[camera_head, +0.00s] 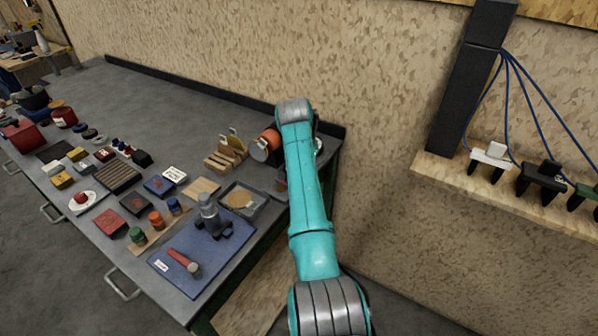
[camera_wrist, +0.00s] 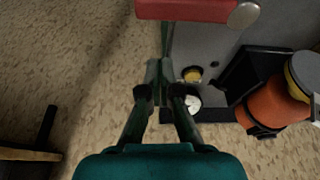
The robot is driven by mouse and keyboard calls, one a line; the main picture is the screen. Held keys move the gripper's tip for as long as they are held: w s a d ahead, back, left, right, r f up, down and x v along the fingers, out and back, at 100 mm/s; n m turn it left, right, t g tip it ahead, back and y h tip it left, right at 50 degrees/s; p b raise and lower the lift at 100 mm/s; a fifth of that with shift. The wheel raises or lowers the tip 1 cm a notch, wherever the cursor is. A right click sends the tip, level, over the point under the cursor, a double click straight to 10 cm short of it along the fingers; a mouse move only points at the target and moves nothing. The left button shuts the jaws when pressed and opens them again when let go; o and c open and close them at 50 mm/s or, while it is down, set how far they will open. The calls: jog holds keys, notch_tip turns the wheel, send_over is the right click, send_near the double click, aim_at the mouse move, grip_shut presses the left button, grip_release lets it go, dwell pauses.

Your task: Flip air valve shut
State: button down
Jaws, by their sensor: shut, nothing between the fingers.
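In the wrist view, a red bar with a round silver end (camera_wrist: 190,9) crosses the top edge. It looks like the air valve's handle, but its pivot is not clear. A brass round fitting (camera_wrist: 192,74) and a white dial gauge (camera_wrist: 192,102) sit below it, right of the fingers. My gripper (camera_wrist: 162,72) is shut and empty, its fingertips just below the bar in the picture. I cannot tell whether they touch it. In the head view my teal arm hides my gripper and most of the valve area.
An orange cylinder (camera_wrist: 275,102) lies close to the right of my gripper; it also shows in the head view (camera_head: 262,147). The workbench (camera_head: 190,95) holds many small items, including a blue mat (camera_head: 190,270). A wall shelf with cables (camera_head: 500,195) is at the right.

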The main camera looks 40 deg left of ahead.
jog(key=v, duration=0.9)
jog(key=shift+s, duration=0.1)
